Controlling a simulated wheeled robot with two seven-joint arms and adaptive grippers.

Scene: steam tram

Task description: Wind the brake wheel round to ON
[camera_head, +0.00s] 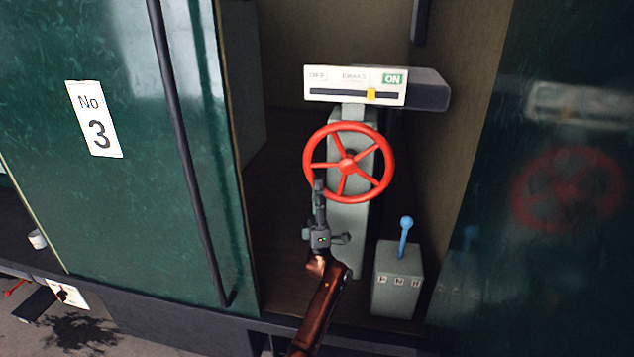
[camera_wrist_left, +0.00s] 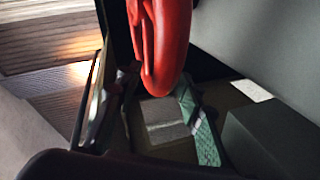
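The red brake wheel (camera_head: 347,162) has several spokes and stands upright on a grey-green column (camera_head: 348,220). A white gauge (camera_head: 330,86) above it has a green ON label (camera_head: 392,79) at its right end. The gauge's yellow pointer (camera_head: 371,94) stands right of the middle, a little left of ON. My left gripper (camera_head: 321,205) is at the wheel's lower left rim. In the left wrist view its fingers stand apart, with the red rim (camera_wrist_left: 165,50) reaching down towards the gap; contact cannot be told. My right gripper is out of view.
A grey box (camera_head: 397,280) with a blue-knobbed lever (camera_head: 405,235) stands right of the column. A dark vertical handrail (camera_head: 188,160) and a green panel marked No 3 (camera_head: 95,118) are at left. A glossy dark panel (camera_head: 550,250) closes the right side.

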